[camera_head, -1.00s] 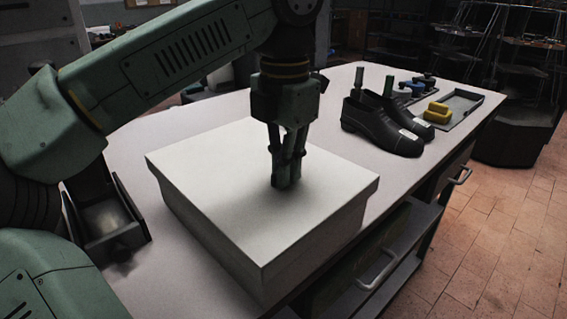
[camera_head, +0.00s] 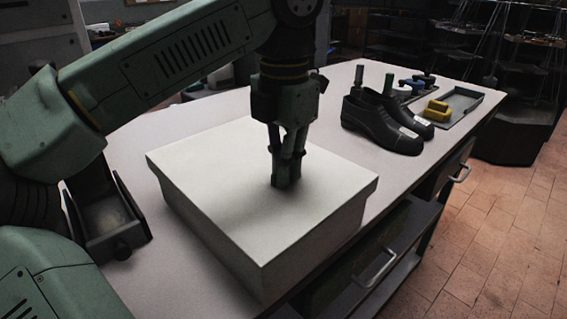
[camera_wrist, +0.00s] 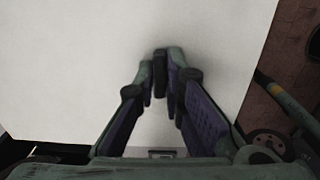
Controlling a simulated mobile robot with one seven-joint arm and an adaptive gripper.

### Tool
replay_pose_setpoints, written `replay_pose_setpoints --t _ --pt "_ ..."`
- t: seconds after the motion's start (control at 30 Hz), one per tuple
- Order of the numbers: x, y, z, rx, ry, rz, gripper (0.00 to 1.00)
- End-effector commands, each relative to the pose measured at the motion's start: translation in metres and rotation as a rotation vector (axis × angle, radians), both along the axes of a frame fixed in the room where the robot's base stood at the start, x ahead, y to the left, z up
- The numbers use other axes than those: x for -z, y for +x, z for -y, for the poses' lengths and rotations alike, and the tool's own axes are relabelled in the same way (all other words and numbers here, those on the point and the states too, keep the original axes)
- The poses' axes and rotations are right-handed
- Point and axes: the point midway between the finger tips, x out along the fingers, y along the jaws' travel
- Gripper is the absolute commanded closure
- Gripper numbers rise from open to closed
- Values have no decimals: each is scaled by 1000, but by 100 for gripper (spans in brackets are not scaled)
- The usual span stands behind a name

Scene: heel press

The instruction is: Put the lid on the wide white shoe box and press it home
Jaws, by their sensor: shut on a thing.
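The wide white shoe box (camera_head: 225,255) stands on the bench, its lower walls visible below the overhanging rim of its white lid (camera_head: 220,190). The lid lies over the box top and looks about level. I cannot tell whether it is fully down. My gripper (camera_head: 286,182) points straight down at the lid's top, right of its middle. It also shows in the wrist view (camera_wrist: 162,58), its fingers together on a narrow dark piece at the lid's surface. The fingertips mostly hide that piece. The lid (camera_wrist: 70,70) fills most of the wrist view.
Black shoes (camera_head: 383,128) with green inserts stand behind the box to the right.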

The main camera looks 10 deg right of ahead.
Motion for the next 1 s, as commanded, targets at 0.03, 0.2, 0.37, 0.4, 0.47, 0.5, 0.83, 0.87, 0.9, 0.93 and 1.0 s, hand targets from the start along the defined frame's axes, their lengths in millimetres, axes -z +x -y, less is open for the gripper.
replay_pose_setpoints --t 0.03,0.2,0.37,0.4,0.47,0.5,0.83,0.87,0.9,0.93,1.0 --pt "1 0 0 1 1 -2 89" --pt "1 0 0 1 1 -2 78" --pt "1 0 0 1 0 -1 67" --pt "1 0 0 1 0 -1 67" --pt "1 0 0 1 0 -1 67" --pt "1 0 0 1 0 -1 67" --pt "1 0 0 1 1 -1 50" --pt "1 0 0 0 1 -1 48" --pt "1 0 0 1 1 -1 47" --pt "1 0 0 1 1 -1 47" --pt "1 0 0 0 1 -1 47"
